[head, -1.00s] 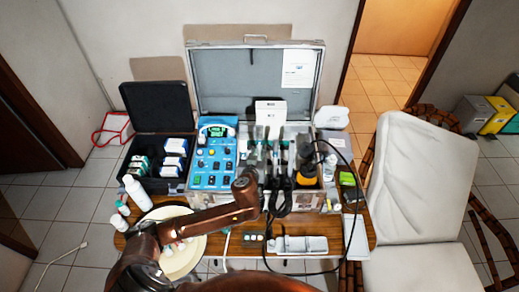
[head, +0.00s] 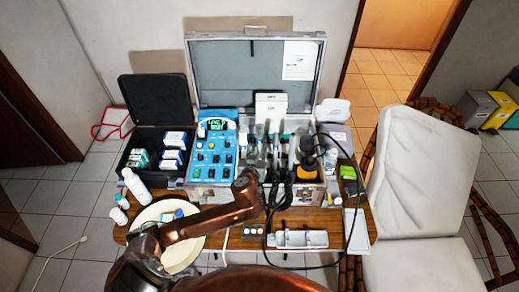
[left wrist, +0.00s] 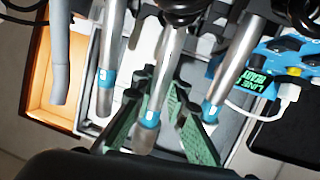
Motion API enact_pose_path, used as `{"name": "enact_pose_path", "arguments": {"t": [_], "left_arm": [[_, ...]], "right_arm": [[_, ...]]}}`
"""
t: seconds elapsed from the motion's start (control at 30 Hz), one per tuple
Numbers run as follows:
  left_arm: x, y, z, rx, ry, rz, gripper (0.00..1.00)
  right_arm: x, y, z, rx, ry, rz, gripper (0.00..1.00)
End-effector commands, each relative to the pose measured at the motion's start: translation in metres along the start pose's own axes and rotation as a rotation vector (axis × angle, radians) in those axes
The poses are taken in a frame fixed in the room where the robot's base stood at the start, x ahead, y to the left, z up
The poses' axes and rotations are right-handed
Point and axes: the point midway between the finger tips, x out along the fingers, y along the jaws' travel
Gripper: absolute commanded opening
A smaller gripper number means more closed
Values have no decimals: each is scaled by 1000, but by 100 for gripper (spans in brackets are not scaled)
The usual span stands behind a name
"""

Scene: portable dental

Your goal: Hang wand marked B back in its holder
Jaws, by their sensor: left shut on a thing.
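My left gripper (left wrist: 163,84) has green ridged fingers and is shut on a silver wand (left wrist: 166,66) with a blue band near its lower end. Similar wands stand apart on either side, one to the left (left wrist: 112,45) and one to the right (left wrist: 236,60). I cannot read a letter on any of them, so I cannot tell which is B. In the head view the left arm (head: 205,222) reaches into the front of the open case (head: 245,75), where the wands and their holders crowd together. The gripper itself is hard to make out there. My right gripper is out of view.
A blue control panel (head: 213,150) is left of the wands. Black cables hang over the case front, and one loops down at the right. A round cream plate (head: 185,258), a grey tray (head: 302,239) and bottles (head: 136,185) stand on the wooden table. A pale chair (head: 425,165) is at right.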

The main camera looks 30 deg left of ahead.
Motion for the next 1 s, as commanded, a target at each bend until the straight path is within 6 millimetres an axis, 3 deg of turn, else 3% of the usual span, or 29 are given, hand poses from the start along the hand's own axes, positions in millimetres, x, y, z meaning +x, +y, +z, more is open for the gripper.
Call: {"name": "enact_pose_path", "arguments": {"t": [0.53, 0.87, 0.9, 1.0], "left_arm": [[0, 0, 22, 0, -1, 0, 0], [0, 0, 24, 0, 1, 0, 0], [0, 0, 24, 0, 1, 0, 15], [0, 0, 24, 0, 1, 0, 22]], "right_arm": [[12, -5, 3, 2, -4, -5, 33], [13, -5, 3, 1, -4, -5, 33], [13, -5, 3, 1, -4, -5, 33], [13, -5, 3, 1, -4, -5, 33]]}}
